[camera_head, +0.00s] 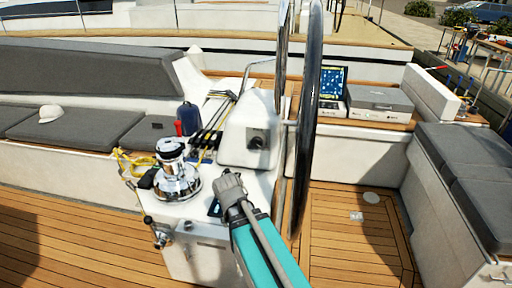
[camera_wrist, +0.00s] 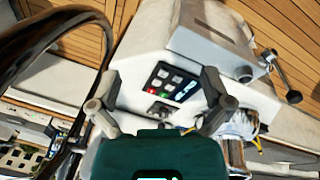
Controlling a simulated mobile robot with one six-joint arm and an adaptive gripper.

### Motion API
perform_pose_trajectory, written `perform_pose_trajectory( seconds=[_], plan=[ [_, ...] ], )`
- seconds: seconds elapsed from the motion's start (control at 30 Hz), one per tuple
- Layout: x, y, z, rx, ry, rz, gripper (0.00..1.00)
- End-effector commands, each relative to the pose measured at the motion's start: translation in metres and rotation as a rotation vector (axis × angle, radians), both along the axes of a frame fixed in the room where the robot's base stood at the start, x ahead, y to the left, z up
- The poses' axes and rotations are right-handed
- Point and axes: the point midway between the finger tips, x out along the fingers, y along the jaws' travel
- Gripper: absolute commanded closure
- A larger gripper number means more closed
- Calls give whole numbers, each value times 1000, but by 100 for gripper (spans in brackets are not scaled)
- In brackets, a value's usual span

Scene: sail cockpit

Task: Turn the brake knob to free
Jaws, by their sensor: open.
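A dark knob (camera_head: 258,140) sits on the face of the white steering pedestal (camera_head: 240,130), left of the wheel. I cannot read any marking, so I cannot tell its setting or confirm it is the brake knob. My gripper (camera_head: 230,185) is below and left of it, over the white console top, apart from it. In the wrist view my gripper (camera_wrist: 160,85) is open and empty, its fingers spread either side of a black button panel (camera_wrist: 172,85). A dark part (camera_wrist: 160,108) beyond the panel is partly hidden by my gripper body.
The large steering wheel (camera_head: 307,110) stands close at the right. A chrome winch (camera_head: 177,170) is just left of my gripper. A lever with a black ball (camera_wrist: 293,97) sticks out from the console's box (camera_wrist: 210,45). Wooden deck is clear on both sides.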

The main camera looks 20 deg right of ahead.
Motion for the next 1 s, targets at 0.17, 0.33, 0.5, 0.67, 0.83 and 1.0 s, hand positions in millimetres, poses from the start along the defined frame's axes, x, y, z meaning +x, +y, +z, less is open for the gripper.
perform_pose_trajectory(
  seconds=[0.17,0.33,0.5,0.67,0.83,1.0],
  plan=[
    [47,-42,-19,-179,-159,-138,0],
    [95,-85,-21,-355,-366,-254,0],
    [140,-118,-13,-497,-591,-317,0],
    [182,-138,-2,-595,-806,-326,0],
    [222,-149,9,-657,-1017,-284,0],
    [252,-148,16,-677,-1164,-219,0]
  ],
)
